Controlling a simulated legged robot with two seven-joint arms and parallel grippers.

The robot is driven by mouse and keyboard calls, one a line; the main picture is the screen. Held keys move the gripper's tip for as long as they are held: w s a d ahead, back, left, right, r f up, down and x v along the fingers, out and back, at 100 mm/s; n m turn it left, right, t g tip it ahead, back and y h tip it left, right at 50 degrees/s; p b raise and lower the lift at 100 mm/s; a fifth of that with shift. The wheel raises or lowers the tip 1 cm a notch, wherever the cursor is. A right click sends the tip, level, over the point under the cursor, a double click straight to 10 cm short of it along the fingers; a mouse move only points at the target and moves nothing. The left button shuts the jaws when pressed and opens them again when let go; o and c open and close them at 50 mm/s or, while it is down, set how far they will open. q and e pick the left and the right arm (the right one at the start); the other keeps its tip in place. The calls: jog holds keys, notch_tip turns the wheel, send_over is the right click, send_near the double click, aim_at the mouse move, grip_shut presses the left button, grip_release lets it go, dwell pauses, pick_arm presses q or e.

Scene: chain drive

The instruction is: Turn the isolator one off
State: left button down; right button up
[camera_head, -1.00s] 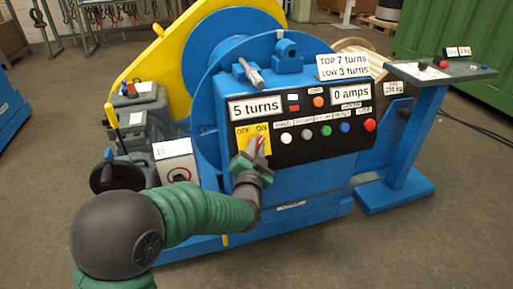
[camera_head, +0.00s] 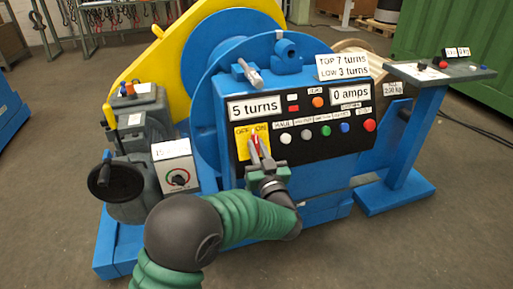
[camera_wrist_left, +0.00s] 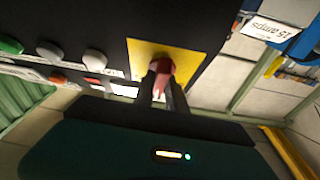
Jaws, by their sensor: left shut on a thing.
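The isolator is a red handle (camera_head: 256,141) on a yellow plate (camera_head: 241,137) marked OFF and ON, at the left end of the black control panel (camera_head: 290,153). My left gripper (camera_head: 259,153) is at the plate, its fingers shut on the red handle. In the left wrist view the red handle (camera_wrist_left: 161,68) sits between the fingertips (camera_wrist_left: 162,88), with the yellow plate (camera_wrist_left: 187,62) behind it. The fingers hide part of the handle and plate. My right gripper is not in view.
A row of coloured buttons (camera_head: 326,131) runs right of the plate. A white box with a dial (camera_head: 175,167) stands to the left. A side stand with a console (camera_head: 437,72) is at the right.

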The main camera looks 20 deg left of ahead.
pick_arm(q)
jog(key=n+g+y, duration=0.1)
jog(key=n, duration=0.1)
jog(key=n+g+y+p, duration=0.1)
jog(key=n, duration=0.1)
jog(key=n+g+y+p, duration=0.1)
jog(key=n, duration=0.1)
jog(key=shift+w+d+f+n, duration=0.1)
jog(key=shift+d+n, duration=0.15)
jog(key=shift+n, duration=0.15)
jog(key=n+g+p, duration=0.1)
jog(key=n, duration=0.1)
jog(key=n+g+y+p, duration=0.1)
jog(key=n, duration=0.1)
jog(key=shift+g+y, duration=0.3)
jog(key=shift+g, duration=0.1)
jog(key=shift+n+g+p, duration=0.6)
jog(key=shift+n+g, duration=0.1)
jog(key=shift+n, duration=0.7)
jog(key=shift+f, duration=0.1)
jog(key=c, duration=1.4)
grip_release()
jog(key=shift+o, duration=0.2)
